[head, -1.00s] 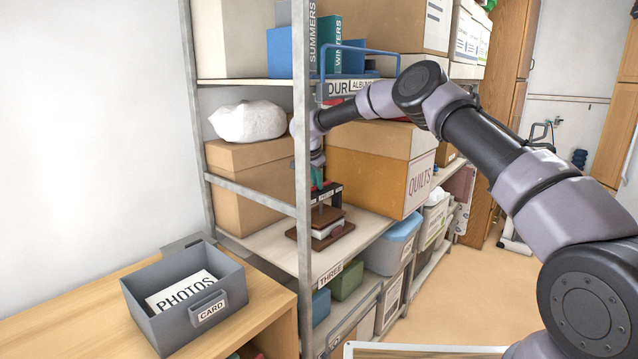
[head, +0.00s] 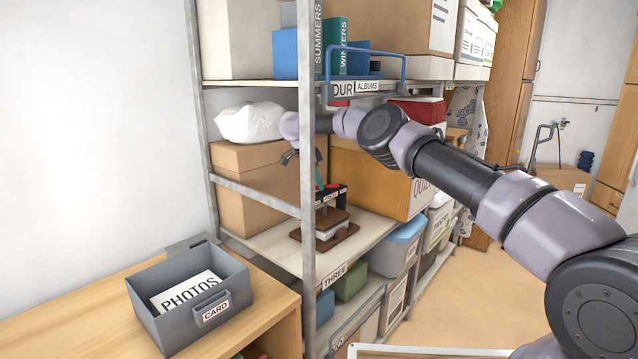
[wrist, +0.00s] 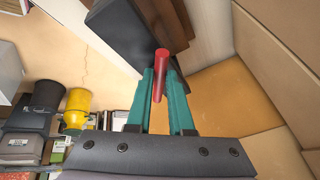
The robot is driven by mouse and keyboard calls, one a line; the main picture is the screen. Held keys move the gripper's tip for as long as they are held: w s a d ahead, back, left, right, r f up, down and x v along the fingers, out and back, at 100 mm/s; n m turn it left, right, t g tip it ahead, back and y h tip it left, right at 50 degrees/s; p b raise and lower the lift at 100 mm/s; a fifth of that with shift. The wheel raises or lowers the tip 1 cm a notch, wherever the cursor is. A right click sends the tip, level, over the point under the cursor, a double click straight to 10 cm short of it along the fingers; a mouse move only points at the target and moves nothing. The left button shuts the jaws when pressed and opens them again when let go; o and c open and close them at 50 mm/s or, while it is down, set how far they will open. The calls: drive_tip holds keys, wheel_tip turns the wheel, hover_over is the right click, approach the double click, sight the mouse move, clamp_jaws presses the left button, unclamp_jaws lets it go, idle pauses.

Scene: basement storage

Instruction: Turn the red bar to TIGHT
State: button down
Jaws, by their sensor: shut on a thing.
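The small press (head: 327,228), with a brown wooden base and a black crosspiece, stands on the shelf marked THREE. The red bar (wrist: 160,62) shows in the wrist view between the teal fingers of my gripper (wrist: 160,95), which is shut on it. In the head view my gripper (head: 319,180) is at the top of the press, partly behind the grey shelf post. The bar itself is hardly visible there. The lettering on the crosspiece is too small to read, so I cannot tell which mark the bar points to.
The shelf post (head: 307,150) stands in front of my wrist. The QUILTS box (head: 368,180) is close to the right of the press, and a cardboard box (head: 250,185) is to the left. The grey PHOTOS bin (head: 170,325) sits on the wooden table.

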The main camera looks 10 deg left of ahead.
idle(0.3)
drive_tip(key=c, duration=0.8)
unclamp_jaws()
